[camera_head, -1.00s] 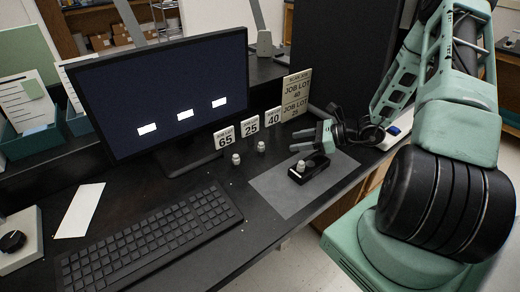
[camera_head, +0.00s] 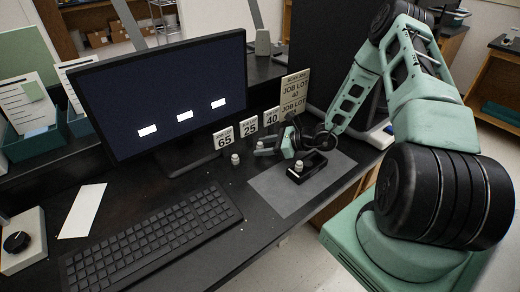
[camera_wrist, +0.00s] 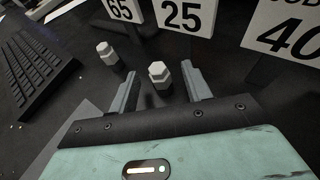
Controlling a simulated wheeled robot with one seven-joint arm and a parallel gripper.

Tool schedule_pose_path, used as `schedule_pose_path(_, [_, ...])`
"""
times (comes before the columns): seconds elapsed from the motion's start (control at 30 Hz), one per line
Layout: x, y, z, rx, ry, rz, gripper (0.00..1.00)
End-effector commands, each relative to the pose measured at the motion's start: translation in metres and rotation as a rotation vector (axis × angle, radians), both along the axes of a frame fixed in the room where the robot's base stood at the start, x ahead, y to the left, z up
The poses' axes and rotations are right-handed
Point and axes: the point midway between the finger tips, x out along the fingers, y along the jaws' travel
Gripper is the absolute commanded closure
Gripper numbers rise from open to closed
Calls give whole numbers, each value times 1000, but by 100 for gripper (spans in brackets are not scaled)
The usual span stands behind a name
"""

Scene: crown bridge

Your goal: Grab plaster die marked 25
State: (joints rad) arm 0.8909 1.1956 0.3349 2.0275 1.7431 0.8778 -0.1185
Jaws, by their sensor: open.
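The plaster die by the "25" sign (camera_wrist: 183,17) is a small pale stub (camera_wrist: 160,75) standing upright on the black bench. In the wrist view it appears between the tips of my open gripper (camera_wrist: 161,86), with a visible gap on both sides. In the head view my gripper (camera_head: 266,149) reaches in low from the right, and its fingers partly hide this die. A second die (camera_wrist: 107,53) stands to the left by the "65" sign (camera_head: 223,138); it also shows in the head view (camera_head: 235,159). A third die (camera_head: 300,167) is on a black holder.
The black holder (camera_head: 312,166) rests on a grey mat (camera_head: 272,190) beside my gripper. A "40" sign (camera_head: 272,121) and a "JOB LOT" board (camera_head: 295,92) stand behind. A monitor (camera_head: 160,90) and keyboard (camera_head: 150,235) are to the left.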

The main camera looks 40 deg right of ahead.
Motion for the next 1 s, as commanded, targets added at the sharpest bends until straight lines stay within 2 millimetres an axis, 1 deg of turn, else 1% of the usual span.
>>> schedule_pose_path(0.13, [0, 0, 0, -1, -1, 0, 51])
schedule_pose_path(0.17, [0, 0, 0, -1, -1, 0, 57])
schedule_pose_path(0.2, [0, 0, 0, -1, -1, 0, 68])
schedule_pose_path(0.27, [0, 0, 0, -1, -1, 0, 85])
schedule_pose_path(0.3, [0, 0, 0, -1, -1, 0, 96])
schedule_pose_path(0.33, [0, 0, 0, -1, -1, 0, 100])
schedule_pose_path(0.6, [0, 0, 1, 0, -1, 0, 100])
schedule_pose_path(0.73, [0, -1, 6, -1, -3, 1, 100])
schedule_pose_path(0.87, [0, -1, 20, -3, -4, 1, 100])
schedule_pose_path(1.0, [0, -1, 45, -5, -5, 1, 100])
